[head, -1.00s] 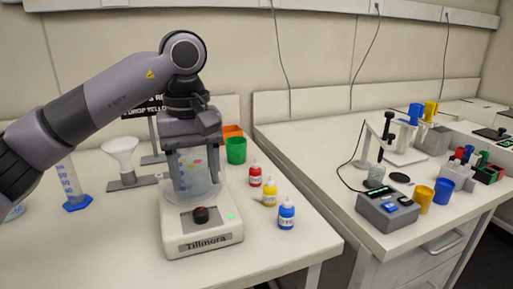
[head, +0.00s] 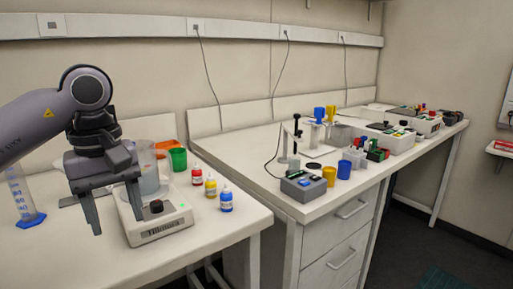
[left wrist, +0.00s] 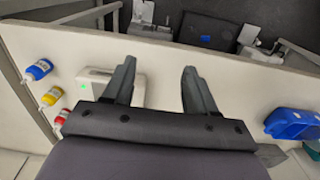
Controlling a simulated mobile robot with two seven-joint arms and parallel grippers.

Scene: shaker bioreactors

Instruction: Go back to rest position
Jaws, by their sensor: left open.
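My left gripper (head: 115,212) is open and empty in the head view, fingers pointing down. It is in front of the white shaker (head: 158,230) and partly covers it. A clear beaker (head: 152,170) stands on the shaker behind the gripper. In the left wrist view the open fingers of my left gripper (left wrist: 156,88) show with nothing between them, and part of the shaker (left wrist: 98,84) shows beside the left finger. My right gripper is not in view.
A blue-footed cylinder (head: 22,197) stands at left. A second bench (head: 255,160) holds a control box (head: 303,186) and cups.

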